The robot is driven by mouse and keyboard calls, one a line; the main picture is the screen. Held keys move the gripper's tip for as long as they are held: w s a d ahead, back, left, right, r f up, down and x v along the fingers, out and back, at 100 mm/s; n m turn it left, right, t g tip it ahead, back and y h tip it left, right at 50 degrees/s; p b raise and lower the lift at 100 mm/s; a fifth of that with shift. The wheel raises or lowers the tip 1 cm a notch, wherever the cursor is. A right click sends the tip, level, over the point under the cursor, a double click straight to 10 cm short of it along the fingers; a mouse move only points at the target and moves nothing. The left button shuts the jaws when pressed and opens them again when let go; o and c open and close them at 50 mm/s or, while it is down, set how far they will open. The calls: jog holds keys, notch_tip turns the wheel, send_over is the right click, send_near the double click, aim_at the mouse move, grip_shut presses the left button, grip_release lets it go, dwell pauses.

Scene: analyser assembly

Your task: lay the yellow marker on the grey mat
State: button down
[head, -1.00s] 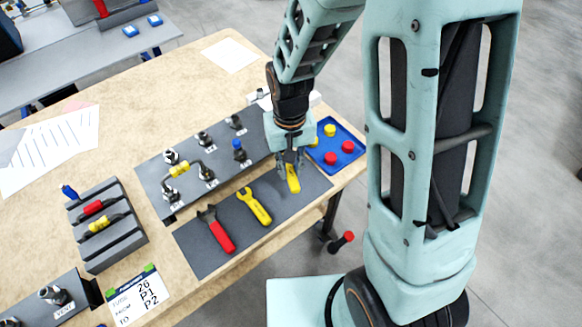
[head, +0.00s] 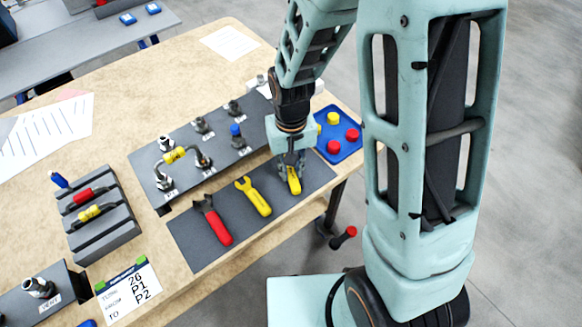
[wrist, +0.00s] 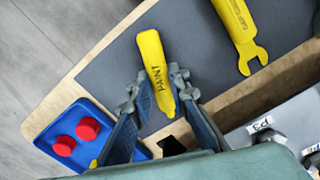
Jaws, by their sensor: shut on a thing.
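The yellow marker (head: 294,181), printed PAINT, is at the right end of the grey mat (head: 198,252). In the wrist view the marker (wrist: 151,60) lies between my two fingers, its narrow tip toward my palm. My gripper (head: 290,170) is shut on it, pointing down at the mat. In the wrist view the gripper (wrist: 162,100) has a finger on each side of the marker's tip end. The marker looks at or very near the mat's surface; I cannot tell whether it touches.
A yellow wrench (head: 254,197) and a red-handled tool (head: 217,224) lie on the mat left of the marker. A blue tray (head: 345,153) with red and yellow caps is to the right. A grey fitting panel (head: 150,185) stands behind the mat.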

jog(key=shift+f+b, duration=0.4)
jog(key=shift+f, duration=0.05)
dwell(0.3)
jog(key=c, duration=1.7)
grip_release()
jog(key=shift+c, duration=0.2)
notch_tip(320, 180, up, 12)
